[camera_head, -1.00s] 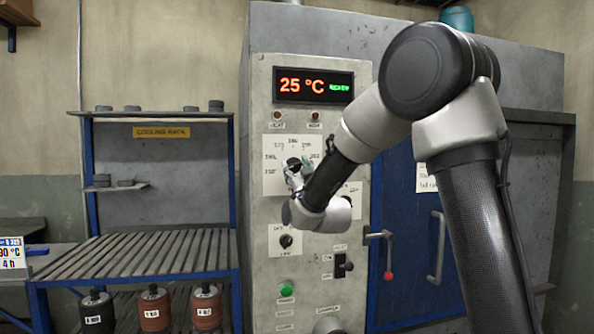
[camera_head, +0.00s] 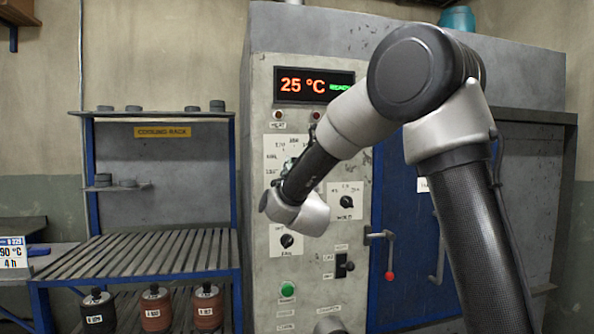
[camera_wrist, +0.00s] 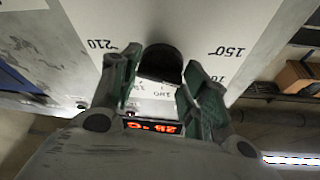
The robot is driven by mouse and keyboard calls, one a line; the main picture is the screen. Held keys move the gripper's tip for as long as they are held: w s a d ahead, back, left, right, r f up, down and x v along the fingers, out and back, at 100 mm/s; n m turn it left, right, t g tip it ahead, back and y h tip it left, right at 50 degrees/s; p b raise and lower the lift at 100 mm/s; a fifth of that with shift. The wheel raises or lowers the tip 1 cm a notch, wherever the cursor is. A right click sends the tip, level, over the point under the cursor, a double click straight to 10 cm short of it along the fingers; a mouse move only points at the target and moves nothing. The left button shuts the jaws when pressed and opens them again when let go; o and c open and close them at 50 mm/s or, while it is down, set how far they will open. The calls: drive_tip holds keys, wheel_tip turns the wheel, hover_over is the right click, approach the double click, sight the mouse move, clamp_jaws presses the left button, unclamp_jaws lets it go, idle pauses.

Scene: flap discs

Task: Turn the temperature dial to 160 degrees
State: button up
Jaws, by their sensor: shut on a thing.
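The temperature dial (camera_wrist: 162,63) is a black knob on a white scale plate, seen close up in the wrist view. The mark 210 is at its left and 150 at its right; other marks are partly hidden. My gripper (camera_wrist: 162,76) has its green-padded fingers on both sides of the knob, shut on it. In the head view my arm covers the dial and most of the gripper. The scale plate (camera_head: 271,146) shows partly there. I cannot read the dial's pointer. The display (camera_head: 314,86) reads 25 °C with a green READY.
Below the dial are a fan knob (camera_head: 286,240), a HOLD knob (camera_head: 346,201), a switch (camera_head: 343,267) and a green button (camera_head: 287,289). A red-tipped door handle (camera_head: 389,260) is at right. A cooling rack (camera_head: 160,248) stands at left.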

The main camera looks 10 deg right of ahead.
drive_tip(key=shift+m, duration=0.6)
drive_tip(key=o, duration=1)
drive_tip(key=v, duration=1.2)
